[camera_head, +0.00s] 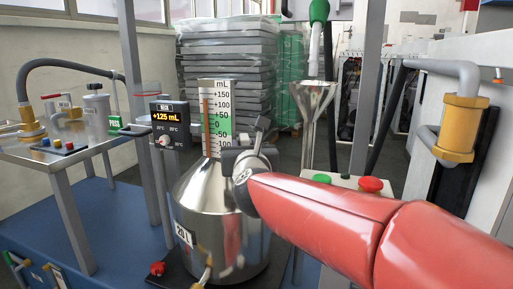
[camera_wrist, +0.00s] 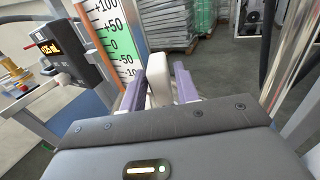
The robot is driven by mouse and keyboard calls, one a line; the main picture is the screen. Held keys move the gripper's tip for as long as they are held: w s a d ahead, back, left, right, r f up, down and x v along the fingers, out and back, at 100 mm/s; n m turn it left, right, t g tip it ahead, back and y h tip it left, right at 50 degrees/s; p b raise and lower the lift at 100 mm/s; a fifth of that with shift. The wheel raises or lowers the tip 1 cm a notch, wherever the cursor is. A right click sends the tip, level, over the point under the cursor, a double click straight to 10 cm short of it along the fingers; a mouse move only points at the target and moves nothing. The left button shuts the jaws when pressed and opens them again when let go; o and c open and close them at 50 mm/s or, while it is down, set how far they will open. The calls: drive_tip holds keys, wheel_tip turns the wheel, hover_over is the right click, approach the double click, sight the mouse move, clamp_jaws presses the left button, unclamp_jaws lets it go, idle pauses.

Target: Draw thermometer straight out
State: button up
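My gripper (camera_wrist: 159,88) is at the neck of the steel vessel marked 20 L (camera_head: 212,215). In the wrist view its two purple fingers stand on either side of a pale upright block (camera_wrist: 158,78). The block may be the thermometer's head, but I cannot tell for sure. The fingers are close to its sides, and I cannot tell whether they press on it. In the head view my red arm and dark gripper (camera_head: 250,160) hide the spot. No thermometer stem shows in either view.
A mL scale (camera_head: 217,115) stands behind the neck, with a display reading +125 mL (camera_head: 169,122) to its left. A steel funnel (camera_head: 314,100) is at the right, near green and red buttons (camera_head: 370,184). A side table (camera_head: 62,150) is at the left.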

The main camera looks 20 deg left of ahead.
sight(245, 136)
drive_tip(key=shift+x, duration=1.15)
drive_tip(key=shift+c, duration=0.4)
clamp_jaws()
drive_tip(key=shift+r+p, duration=1.15)
drive_tip(key=shift+r, duration=4.15)
